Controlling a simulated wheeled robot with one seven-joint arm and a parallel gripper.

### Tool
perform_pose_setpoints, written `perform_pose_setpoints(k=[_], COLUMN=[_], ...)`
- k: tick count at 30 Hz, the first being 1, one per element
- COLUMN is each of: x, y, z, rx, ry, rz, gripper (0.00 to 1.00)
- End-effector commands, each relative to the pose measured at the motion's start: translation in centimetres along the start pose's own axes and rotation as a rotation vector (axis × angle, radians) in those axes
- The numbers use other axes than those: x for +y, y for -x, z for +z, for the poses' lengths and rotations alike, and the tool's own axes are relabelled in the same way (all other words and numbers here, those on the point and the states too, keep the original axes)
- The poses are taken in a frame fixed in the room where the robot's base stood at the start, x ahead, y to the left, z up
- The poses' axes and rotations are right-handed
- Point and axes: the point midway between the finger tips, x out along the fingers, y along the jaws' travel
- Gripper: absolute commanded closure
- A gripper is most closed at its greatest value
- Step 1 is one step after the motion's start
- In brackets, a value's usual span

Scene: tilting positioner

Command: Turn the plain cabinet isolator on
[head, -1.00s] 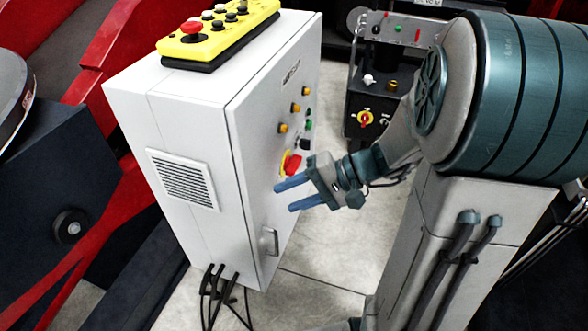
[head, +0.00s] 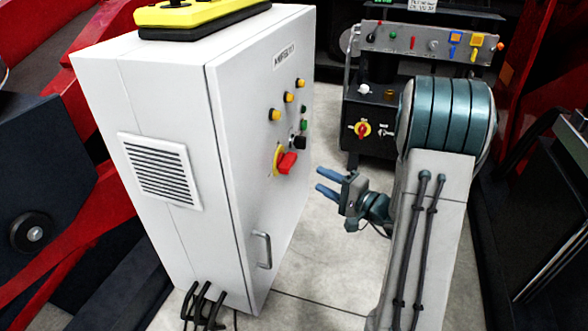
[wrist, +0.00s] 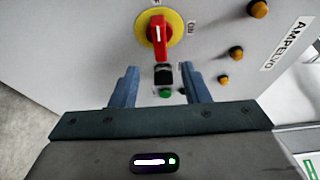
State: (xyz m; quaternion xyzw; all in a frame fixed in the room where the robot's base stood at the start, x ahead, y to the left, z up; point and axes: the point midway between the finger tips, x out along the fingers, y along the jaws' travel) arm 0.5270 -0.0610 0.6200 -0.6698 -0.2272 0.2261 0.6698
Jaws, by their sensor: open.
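The white cabinet (head: 250,190) has an isolator on its door: a red handle (head: 287,162) on a yellow round plate (head: 278,158). In the wrist view the red handle (wrist: 160,38) lies along the picture's vertical, one label above it and one to its right; the lettering is too small to read. My gripper (head: 319,180) is open and empty, right of the handle and apart from the door. In the wrist view my gripper (wrist: 162,76) has its two blue fingers spread below the handle, with a black knob and green button between them in the picture.
Amber lamps (head: 288,98) and a black knob (head: 299,142) sit near the isolator; a door handle (head: 264,250) is below. A yellow pendant (head: 200,12) lies on the cabinet. Floor (head: 320,250) beside the door is clear.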

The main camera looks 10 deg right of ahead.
Motion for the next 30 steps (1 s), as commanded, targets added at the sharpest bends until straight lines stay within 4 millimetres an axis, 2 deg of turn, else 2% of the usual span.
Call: perform_pose_setpoints(k=[3,9,15,21,28,29,30], x=[0.2,0.2,0.2,0.0,0.0,0.0,0.0], y=[-2.8,-6.9,-9.7,-10.7,-10.7,-10.7,-10.7], z=[0.2,0.1,0.1,0.0,0.1,0.1,0.1], rx=[-0.006,-0.005,-0.003,-0.002,-0.002,-0.002,-0.002], ry=[0.003,0.002,0.001,0.0,-0.001,-0.001,-0.001], rz=[-0.001,0.0,0.001,0.0,0.001,0.001,0.001], gripper=[0.58,0.58,0.58,0.58,0.58,0.64,0.75])
